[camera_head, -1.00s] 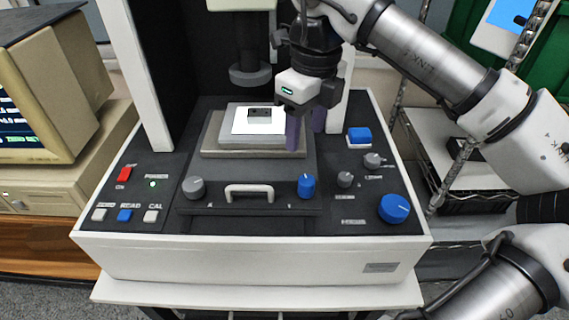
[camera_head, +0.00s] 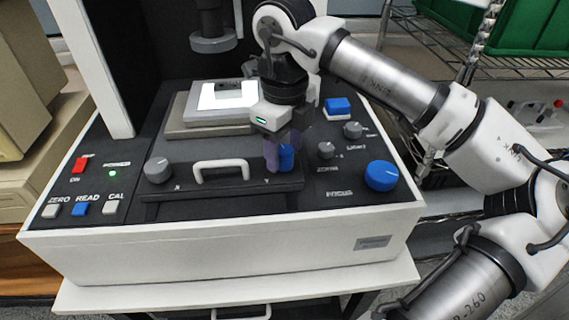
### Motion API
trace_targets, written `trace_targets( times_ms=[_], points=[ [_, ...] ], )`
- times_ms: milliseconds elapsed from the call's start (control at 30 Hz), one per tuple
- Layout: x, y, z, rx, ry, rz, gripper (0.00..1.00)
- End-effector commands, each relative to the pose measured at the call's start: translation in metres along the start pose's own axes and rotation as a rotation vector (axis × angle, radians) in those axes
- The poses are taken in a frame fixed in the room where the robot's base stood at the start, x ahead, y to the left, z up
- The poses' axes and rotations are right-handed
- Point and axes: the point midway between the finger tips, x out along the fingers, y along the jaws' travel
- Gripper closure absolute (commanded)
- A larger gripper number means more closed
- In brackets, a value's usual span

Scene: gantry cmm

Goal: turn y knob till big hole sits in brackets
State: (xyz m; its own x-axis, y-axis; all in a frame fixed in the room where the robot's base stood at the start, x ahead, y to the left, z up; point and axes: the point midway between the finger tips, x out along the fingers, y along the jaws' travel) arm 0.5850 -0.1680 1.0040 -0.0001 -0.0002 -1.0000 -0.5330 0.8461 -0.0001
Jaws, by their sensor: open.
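The blue Y knob (camera_head: 287,158) stands on the front of the machine's dark stage, right of the handle. My gripper (camera_head: 283,155) is open, pointing down, with its purple fingers at the knob, one on its left and one behind its right side. I cannot tell whether they touch it. The white lit plate (camera_head: 215,101) lies on the stage below the lens; the dark part on it is mostly hidden behind my arm. No big hole or brackets can be made out, and the monitor's screen is out of view.
A grey X knob (camera_head: 158,170) and a pale handle (camera_head: 220,168) are left of the Y knob. Grey knobs (camera_head: 326,150), a large blue knob (camera_head: 381,175) and a blue button (camera_head: 338,105) are to its right. ZERO, READ and CAL buttons (camera_head: 82,208) sit front left.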

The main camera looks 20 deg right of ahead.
Motion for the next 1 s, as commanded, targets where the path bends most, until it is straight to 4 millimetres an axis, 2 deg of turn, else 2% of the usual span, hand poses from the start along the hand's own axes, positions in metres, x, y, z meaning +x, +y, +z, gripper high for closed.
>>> trace_targets(
  times_ms=[33, 100, 367, 733, 1000],
  points=[
    [0.0094, 0.0002, -0.0001, 0.000, 0.000, 0.001, 0.48],
    [0.0131, 0.0004, -0.0001, -0.001, 0.000, 0.001, 0.48],
    [0.0133, 0.0003, -0.0001, 0.000, 0.000, 0.001, 0.48],
    [0.0131, 0.0002, 0.0000, 0.000, 0.000, 0.000, 0.93],
    [0.0145, -0.0001, -0.0001, 0.039, 0.000, -0.001, 0.92]
  ],
)
